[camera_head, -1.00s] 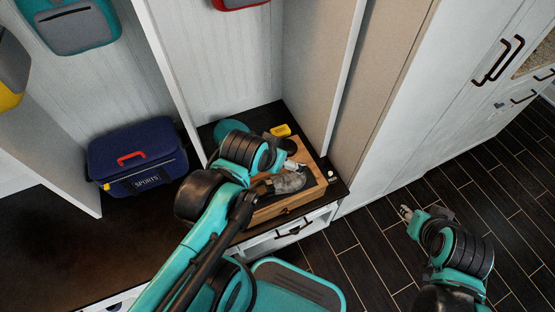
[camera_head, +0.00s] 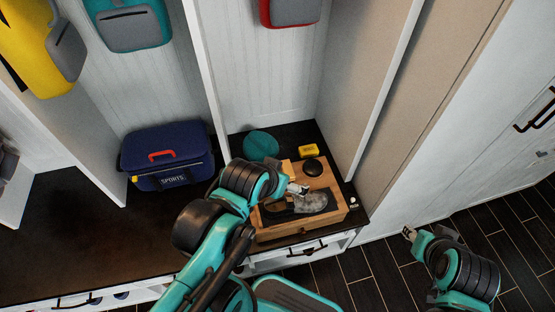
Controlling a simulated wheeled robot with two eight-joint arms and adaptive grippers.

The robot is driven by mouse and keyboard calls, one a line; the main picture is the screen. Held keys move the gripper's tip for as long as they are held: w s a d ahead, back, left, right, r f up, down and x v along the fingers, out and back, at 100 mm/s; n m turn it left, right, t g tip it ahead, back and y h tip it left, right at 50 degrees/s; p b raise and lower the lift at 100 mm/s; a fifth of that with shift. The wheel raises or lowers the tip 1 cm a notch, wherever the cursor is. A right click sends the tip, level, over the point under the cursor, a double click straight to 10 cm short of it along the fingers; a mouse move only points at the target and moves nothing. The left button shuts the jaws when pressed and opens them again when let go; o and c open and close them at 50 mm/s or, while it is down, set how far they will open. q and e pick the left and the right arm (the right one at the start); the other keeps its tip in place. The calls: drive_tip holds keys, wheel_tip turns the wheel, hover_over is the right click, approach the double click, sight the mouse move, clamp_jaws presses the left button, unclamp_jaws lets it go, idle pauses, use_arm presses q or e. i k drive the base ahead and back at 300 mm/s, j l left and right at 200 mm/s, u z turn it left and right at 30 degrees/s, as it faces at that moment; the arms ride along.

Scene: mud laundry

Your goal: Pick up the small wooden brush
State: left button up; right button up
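A wooden box (camera_head: 340,207) stands on the dark bench in the cubby. On it lie a grey, fuzzy-looking piece (camera_head: 312,203) on a dark flat shape, and a round black item (camera_head: 312,167) near the back. I cannot clearly make out the small wooden brush; it may be hidden or too small to tell. My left gripper (camera_head: 299,188) is over the box, close to the grey piece; whether it touches anything is unclear. Its fingers are too small to tell open or shut. My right gripper (camera_head: 408,232) hangs over the floor to the right of the bench, away from the box.
A yellow item (camera_head: 308,150) and a teal round item (camera_head: 261,146) lie behind the box. A small white item (camera_head: 352,202) is at its right. A blue sports bag (camera_head: 168,157) sits left, past a white divider (camera_head: 205,75). A white panel stands close right of the box.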

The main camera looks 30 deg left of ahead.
sight(287, 168)
drive_tip(key=u, duration=0.75)
drive_tip(key=i+l+u, duration=0.2)
drive_tip(key=l+u, duration=0.2)
drive_tip(key=l, duration=0.15)
drive_tip(key=i+l+u, duration=0.2)
drive_tip(key=k+l, duration=0.05)
drive_tip(key=l, duration=0.05)
